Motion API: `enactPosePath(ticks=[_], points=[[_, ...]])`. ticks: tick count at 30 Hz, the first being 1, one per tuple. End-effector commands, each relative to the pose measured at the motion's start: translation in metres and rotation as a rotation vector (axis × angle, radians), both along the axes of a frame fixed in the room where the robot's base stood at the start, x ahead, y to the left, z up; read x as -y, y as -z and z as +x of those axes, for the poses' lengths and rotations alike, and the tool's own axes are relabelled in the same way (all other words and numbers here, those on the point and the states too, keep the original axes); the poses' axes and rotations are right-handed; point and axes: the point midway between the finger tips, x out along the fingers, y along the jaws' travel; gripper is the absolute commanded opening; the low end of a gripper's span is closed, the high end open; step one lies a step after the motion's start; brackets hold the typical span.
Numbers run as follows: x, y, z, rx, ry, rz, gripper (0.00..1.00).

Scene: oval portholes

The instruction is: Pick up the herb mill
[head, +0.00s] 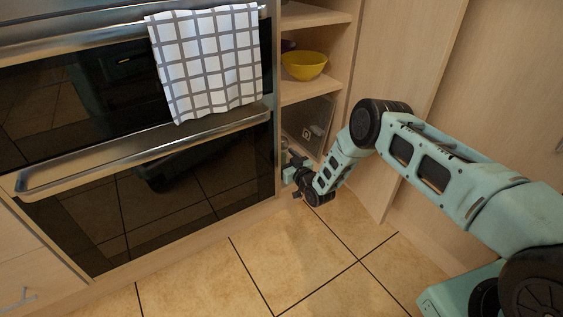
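I cannot make out a herb mill for certain in the head view. My gripper (287,167) is low at the front of the narrow open shelf unit, beside the oven's right edge. It points to the left and into the lowest part of the unit. A small greyish shape shows just above the gripper, too small and dim to identify. The fingers are small and partly hidden by the wrist, so their opening and anything between them cannot be told.
A yellow bowl (304,65) stands on the middle shelf, with a dark rounded thing (288,45) behind it. A dark panel (308,125) fills the lower compartment. The oven (150,200) carries a checked towel (207,60). The tiled floor (300,260) is clear.

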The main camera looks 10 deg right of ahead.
Motion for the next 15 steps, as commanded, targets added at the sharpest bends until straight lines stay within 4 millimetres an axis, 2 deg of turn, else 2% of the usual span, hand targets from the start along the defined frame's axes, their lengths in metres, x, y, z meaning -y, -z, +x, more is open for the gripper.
enactPosePath(ticks=[4,5,10,11,15], points=[[0.0,-0.0009,0.0,0.0,0.0,0.0,0.69],[0.0001,-0.0008,-0.0001,0.0,0.0,0.0,0.66],[0.0003,-0.0007,-0.0002,0.0,0.0,0.0,0.18],[0.0002,-0.0006,-0.0003,0.0,0.0,0.0,0.15],[0.0003,-0.0011,-0.0001,0.001,0.0,0.0,0.15]])
